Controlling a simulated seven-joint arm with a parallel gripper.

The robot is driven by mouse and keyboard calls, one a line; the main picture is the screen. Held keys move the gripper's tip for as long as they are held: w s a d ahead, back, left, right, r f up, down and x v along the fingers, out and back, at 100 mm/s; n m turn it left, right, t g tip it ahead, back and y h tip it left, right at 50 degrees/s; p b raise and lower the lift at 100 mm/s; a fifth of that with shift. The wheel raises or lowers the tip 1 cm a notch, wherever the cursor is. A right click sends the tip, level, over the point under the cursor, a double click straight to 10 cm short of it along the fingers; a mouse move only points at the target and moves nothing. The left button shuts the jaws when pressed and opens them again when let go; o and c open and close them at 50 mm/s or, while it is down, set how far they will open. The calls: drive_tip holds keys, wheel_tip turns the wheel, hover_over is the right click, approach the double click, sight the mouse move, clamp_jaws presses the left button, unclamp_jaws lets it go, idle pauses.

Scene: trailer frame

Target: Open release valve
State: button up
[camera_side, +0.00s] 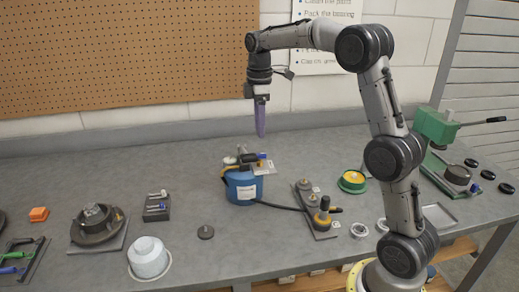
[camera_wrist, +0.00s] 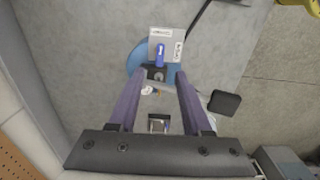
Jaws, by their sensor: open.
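A blue canister (camera_side: 243,190) stands on the grey bench near the middle of the side view. A cluster of fittings on its top includes a pale plate with a small blue lever (camera_side: 262,156). In the wrist view the blue lever (camera_wrist: 160,55) lies on that plate, just beyond my fingertips. I cannot tell for sure which fitting is the release valve. My gripper (camera_side: 260,134) points down above the canister, apart from it. In the wrist view its two purple fingers (camera_wrist: 157,80) are spread with nothing held between them. The canister's blue body (camera_wrist: 135,62) is partly hidden by the plate and fingers.
A black hose (camera_side: 285,206) runs right from the canister to a plate with several knobs (camera_side: 316,212). A dark round disc (camera_side: 206,232) lies in front. A small dark block (camera_side: 157,206) sits to the left.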

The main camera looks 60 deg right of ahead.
sight(260, 154)
wheel_tip(260, 154, down, 8)
drive_tip(key=shift+f, duration=0.15)
idle(0.3)
clamp_jaws()
